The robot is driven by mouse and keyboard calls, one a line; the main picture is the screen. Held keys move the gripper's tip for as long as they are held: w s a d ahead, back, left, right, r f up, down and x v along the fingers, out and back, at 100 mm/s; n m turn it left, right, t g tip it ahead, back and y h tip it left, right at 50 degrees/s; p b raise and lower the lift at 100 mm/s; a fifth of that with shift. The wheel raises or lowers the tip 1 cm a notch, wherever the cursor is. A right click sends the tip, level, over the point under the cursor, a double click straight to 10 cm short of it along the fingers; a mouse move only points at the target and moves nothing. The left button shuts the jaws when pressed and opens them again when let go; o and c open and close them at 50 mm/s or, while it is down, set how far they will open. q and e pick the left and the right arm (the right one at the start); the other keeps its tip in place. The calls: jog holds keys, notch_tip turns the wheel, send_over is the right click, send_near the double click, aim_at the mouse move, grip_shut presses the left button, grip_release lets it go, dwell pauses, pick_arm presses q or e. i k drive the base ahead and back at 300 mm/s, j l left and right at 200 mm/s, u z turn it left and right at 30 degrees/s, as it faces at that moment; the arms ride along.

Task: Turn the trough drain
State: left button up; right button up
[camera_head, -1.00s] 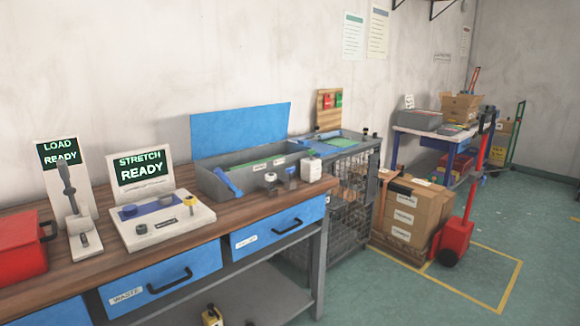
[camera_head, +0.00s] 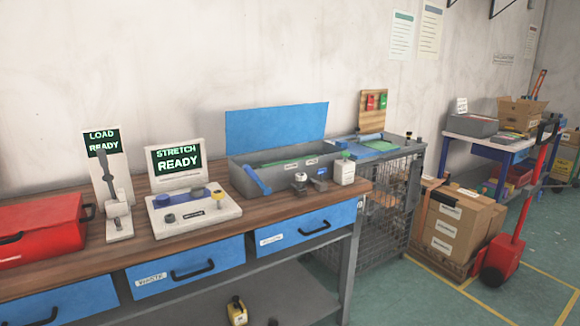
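A long grey trough-like bin (camera_head: 240,172) with a raised blue lid (camera_head: 276,133) sits at the back right of the wooden bench. A blue bar leans at its left end and labels show along its inside. I cannot make out which part is a drain. Small fittings (camera_head: 300,182) and a white bottle (camera_head: 344,170) stand in front of the bin. Neither of my grippers is in view.
The bench (camera_head: 120,262) also holds a red case (camera_head: 45,228), a lever device reading "LOAD READY" (camera_head: 110,185) and a "STRETCH READY" panel (camera_head: 195,210). A wire cage (camera_head: 385,205), stacked cartons (camera_head: 455,225) and a red hand truck (camera_head: 503,258) stand right.

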aim_at(321, 172)
jog(key=i+l, duration=0.1)
jog(key=i, duration=0.9)
